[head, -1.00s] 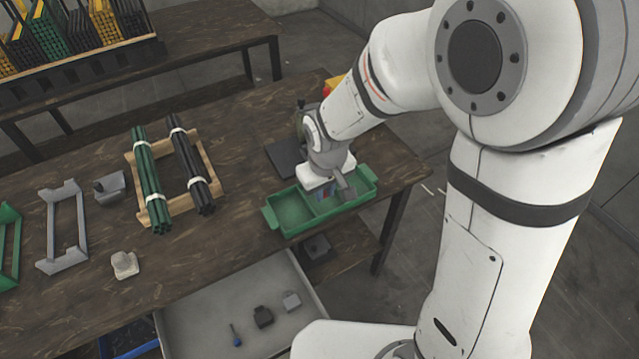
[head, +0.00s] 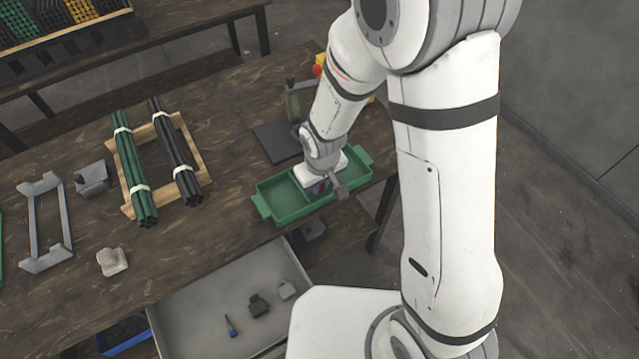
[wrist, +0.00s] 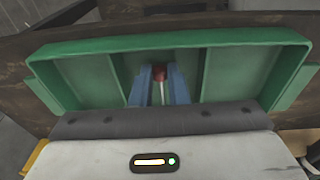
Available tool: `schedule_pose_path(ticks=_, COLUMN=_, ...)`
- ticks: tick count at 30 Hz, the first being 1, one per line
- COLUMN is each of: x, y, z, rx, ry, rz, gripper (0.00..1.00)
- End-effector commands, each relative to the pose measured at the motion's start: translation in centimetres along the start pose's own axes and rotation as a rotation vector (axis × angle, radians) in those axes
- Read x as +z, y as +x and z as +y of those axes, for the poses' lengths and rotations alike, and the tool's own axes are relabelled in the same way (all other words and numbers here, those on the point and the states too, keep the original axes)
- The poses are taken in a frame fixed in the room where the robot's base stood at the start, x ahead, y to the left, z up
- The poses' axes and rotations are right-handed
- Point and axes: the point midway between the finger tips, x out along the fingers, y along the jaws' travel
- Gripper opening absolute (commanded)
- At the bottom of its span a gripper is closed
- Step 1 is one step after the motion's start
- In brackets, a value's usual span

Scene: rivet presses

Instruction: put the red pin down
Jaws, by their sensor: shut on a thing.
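The red pin (wrist: 160,73) shows in the wrist view as a small red head with a pale shank below it, between my blue fingertips. My gripper (wrist: 160,84) is shut on it. The fingers point down into the green tray (wrist: 75,62), between two dividers. I cannot tell whether the pin touches the tray floor. In the head view my gripper (head: 319,186) is low over the middle of the tray (head: 262,203), and the pin is hidden there.
A dark press (head: 292,105) stands behind the tray. Bundled green rods (head: 133,165) and black rods (head: 176,155) lie on a wooden rack to the left. An open drawer (head: 195,315) below the table edge holds a screwdriver and small blocks.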

Motion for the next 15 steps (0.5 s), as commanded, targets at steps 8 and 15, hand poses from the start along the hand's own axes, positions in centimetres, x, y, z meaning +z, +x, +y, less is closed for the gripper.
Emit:
schedule_pose_path(ticks=8, x=-0.02, y=0.24, z=-0.08, rx=0.0, ry=-0.002, rz=0.002, gripper=0.0)
schedule_pose_path(ticks=15, x=0.13, y=1.09, z=-0.15, rx=0.0, ry=-0.002, rz=0.001, gripper=0.0)
